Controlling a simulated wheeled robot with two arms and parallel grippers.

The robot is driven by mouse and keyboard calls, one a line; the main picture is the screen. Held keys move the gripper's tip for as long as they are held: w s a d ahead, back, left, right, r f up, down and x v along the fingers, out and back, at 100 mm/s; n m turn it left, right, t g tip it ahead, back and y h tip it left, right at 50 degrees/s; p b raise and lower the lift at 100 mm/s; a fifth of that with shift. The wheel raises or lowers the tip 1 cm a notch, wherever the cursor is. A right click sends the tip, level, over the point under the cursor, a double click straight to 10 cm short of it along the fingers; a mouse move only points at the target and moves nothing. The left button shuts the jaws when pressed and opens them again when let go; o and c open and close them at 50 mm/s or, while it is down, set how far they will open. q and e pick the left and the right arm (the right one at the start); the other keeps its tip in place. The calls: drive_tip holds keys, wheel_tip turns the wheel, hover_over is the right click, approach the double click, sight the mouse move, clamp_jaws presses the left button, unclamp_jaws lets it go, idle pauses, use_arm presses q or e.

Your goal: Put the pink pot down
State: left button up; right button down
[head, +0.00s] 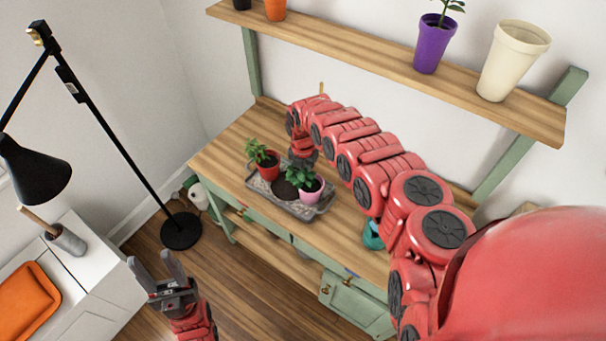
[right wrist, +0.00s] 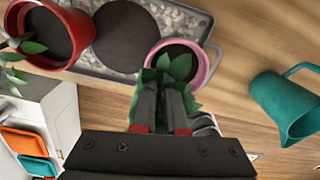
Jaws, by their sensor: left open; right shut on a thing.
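The pink pot (head: 309,194) holds a leafy green plant and is at the right end of a grey pebble tray (head: 272,201) on the wooden bench. It also shows in the right wrist view (right wrist: 206,72), where leaves hide its near rim. My right gripper (right wrist: 164,108) is shut at this pot, its fingers among the leaves. The exact grip point is hidden. In the head view I cannot tell whether the pot touches the tray. My left gripper (head: 158,275) is open and empty, low in front of the bench.
A red pot (head: 268,170) with a plant and a dark round patch (head: 284,189) are on the tray beside the pink pot. A teal watering can (head: 373,235) stands to the right. A shelf (head: 380,62) with pots is above. A black lamp (head: 35,172) stands left.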

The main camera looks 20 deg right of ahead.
drive_tip(key=c, duration=1.2)
unclamp_jaws()
drive_tip(key=shift+a, duration=0.1)
drive_tip(key=shift+o, duration=1.2)
drive_tip(key=shift+a, duration=0.1)
drive_tip(key=shift+r+p, duration=0.25)
drive_tip(key=shift+p, duration=0.05)
wheel_tip(320, 180, up, 12)
drive_tip(key=b, duration=0.2)
drive_tip(key=shift+w+b, duration=0.15)
drive_tip(key=shift+b, duration=0.15)
drive_tip(key=shift+f, duration=0.25)
